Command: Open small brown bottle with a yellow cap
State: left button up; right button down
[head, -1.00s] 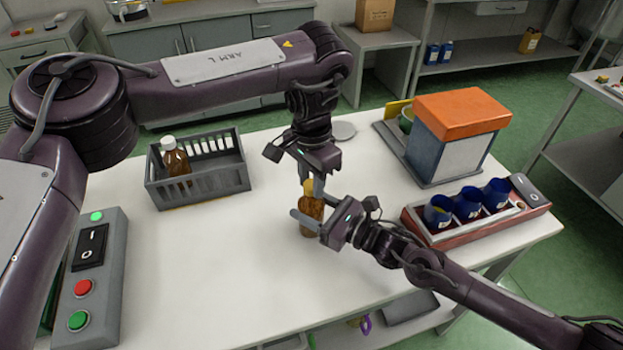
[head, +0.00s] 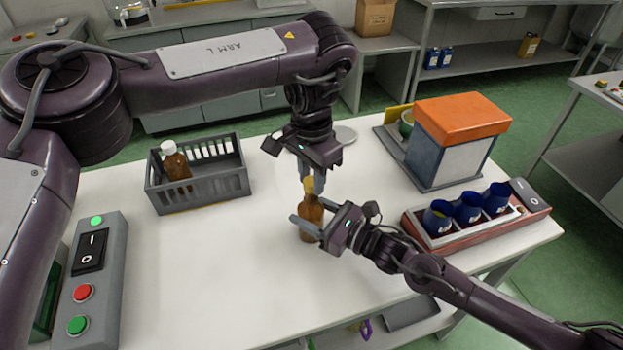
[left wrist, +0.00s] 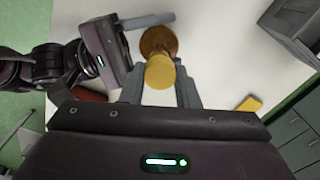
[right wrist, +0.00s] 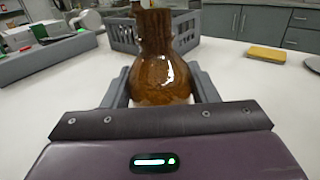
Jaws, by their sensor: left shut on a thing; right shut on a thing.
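The small brown bottle (head: 311,222) stands upright near the middle of the white table. My right gripper (head: 316,226) is shut around its body from the right; the right wrist view shows the brown glass (right wrist: 160,70) between both fingers.
A grey crate (head: 213,188) holding a white-capped brown bottle (head: 175,163) stands left. A control box (head: 95,275) is at the near left. An orange-topped machine (head: 460,140) and a red tray (head: 480,230) with blue cups stand right. The front table middle is clear.

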aim_at(311, 181)
pick_arm(q)
jog(key=shift+r, duration=2)
pick_arm(e)
jog(key=shift+r, duration=0.1)
jog(key=c, duration=0.6)
grip_release()
jog(key=shift+o, duration=0.6)
jog(key=shift+d, duration=0.1)
